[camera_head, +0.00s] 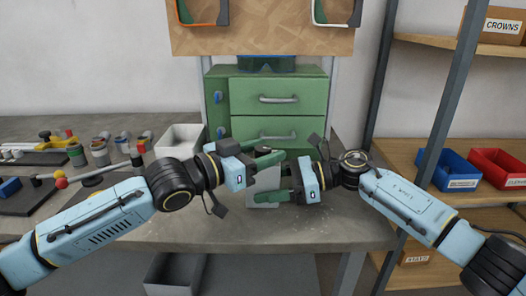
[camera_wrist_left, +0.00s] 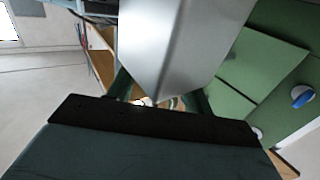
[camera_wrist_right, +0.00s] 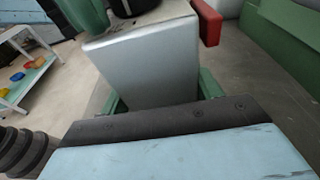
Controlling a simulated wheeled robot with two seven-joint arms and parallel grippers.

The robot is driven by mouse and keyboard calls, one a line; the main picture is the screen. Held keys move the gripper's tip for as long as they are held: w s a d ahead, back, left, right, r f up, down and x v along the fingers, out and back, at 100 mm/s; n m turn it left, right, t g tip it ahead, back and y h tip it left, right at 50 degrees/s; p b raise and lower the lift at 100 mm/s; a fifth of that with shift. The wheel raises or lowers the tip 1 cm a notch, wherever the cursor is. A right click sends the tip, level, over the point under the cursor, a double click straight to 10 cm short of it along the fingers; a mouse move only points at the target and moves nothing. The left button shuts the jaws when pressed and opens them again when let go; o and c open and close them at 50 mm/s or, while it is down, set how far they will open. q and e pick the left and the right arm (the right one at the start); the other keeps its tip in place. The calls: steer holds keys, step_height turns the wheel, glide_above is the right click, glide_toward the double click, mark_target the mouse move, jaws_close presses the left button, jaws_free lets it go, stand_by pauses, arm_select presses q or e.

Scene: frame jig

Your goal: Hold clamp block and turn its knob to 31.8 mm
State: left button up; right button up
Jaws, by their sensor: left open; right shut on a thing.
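The grey clamp block (camera_head: 264,200) stands on the bench in front of the green drawer cabinet. My right gripper (camera_head: 272,184) is shut on it from the right. In the right wrist view the block (camera_wrist_right: 150,65) fills the space between the green fingers, with a black round part, likely the knob (camera_wrist_right: 131,6), on top and a red part beside it. My left gripper (camera_head: 268,157) is open at the top of the block, its fingers around the knob area. The left wrist view shows a pale grey face (camera_wrist_left: 180,45) close up. The knob is mostly hidden and its reading cannot be seen.
The green drawer cabinet (camera_head: 277,108) stands close behind. A white open bin (camera_head: 179,139) and several tools lie on the bench at left. Blue (camera_head: 452,169) and red (camera_head: 496,167) bins sit on the shelf at right. The front of the bench (camera_head: 290,232) is clear.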

arm_select(q)
steer(key=c, duration=1)
steer(key=shift+o, duration=0.2)
steer(key=shift+s+d, duration=0.1)
steer(key=shift+d, duration=0.15)
steer(key=shift+n+t+y, duration=0.9)
steer(key=shift+n+t, duration=0.1)
steer(key=shift+t, duration=0.1)
steer(key=shift+a, duration=0.1)
steer(key=o, duration=1)
steer(key=shift+c, duration=0.2)
steer(key=shift+a, duration=0.1)
